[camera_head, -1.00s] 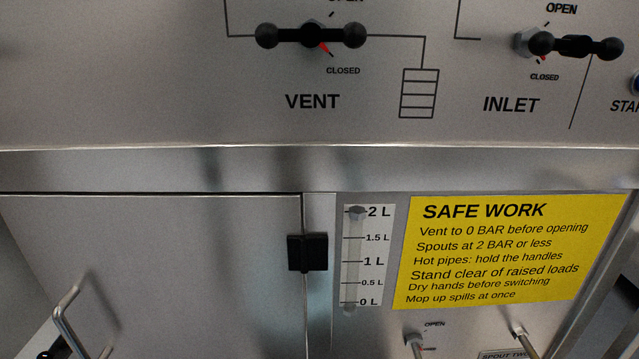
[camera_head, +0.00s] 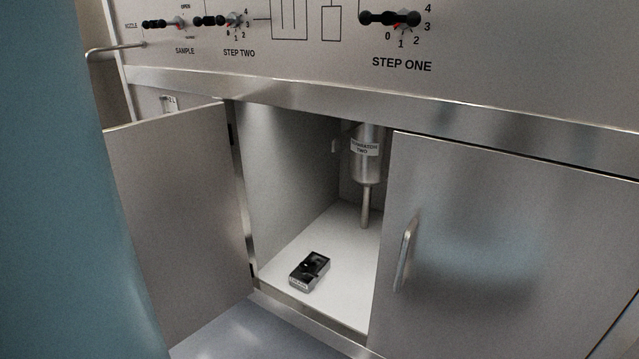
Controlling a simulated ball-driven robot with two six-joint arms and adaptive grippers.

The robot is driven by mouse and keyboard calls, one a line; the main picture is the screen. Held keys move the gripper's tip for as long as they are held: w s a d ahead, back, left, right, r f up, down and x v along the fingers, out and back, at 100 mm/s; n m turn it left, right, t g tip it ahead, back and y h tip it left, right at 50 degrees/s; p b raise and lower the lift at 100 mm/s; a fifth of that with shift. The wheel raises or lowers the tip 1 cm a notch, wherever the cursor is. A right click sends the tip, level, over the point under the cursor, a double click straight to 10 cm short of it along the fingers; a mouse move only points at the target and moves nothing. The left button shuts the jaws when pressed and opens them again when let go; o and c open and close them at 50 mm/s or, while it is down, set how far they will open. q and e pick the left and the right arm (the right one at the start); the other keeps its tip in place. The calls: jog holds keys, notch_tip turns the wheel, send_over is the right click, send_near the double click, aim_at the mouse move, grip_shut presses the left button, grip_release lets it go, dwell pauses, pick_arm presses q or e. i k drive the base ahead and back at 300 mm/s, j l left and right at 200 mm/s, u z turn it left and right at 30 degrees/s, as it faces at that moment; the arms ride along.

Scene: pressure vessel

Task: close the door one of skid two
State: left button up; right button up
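A steel cabinet door (camera_head: 180,225) on the left stands swung wide open, out from the cabinet opening. Another steel door (camera_head: 510,250) with a vertical bar handle (camera_head: 405,252) covers the right side of the front and looks shut. I cannot read which door is door one or which skid this is. Neither of my grippers shows in the head view.
Inside the open cabinet (camera_head: 295,170), a steel cylinder (camera_head: 366,155) with a pipe hangs, and a small dark device (camera_head: 310,270) lies on the white floor. Above are panel knobs (camera_head: 390,18). A blue-teal upright surface (camera_head: 60,180) blocks the far left.

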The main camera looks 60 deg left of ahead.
aim_at(174, 174)
jog(key=k+j, duration=1.65)
jog(key=j, duration=2.65)
jog(key=i+z, duration=0.05)
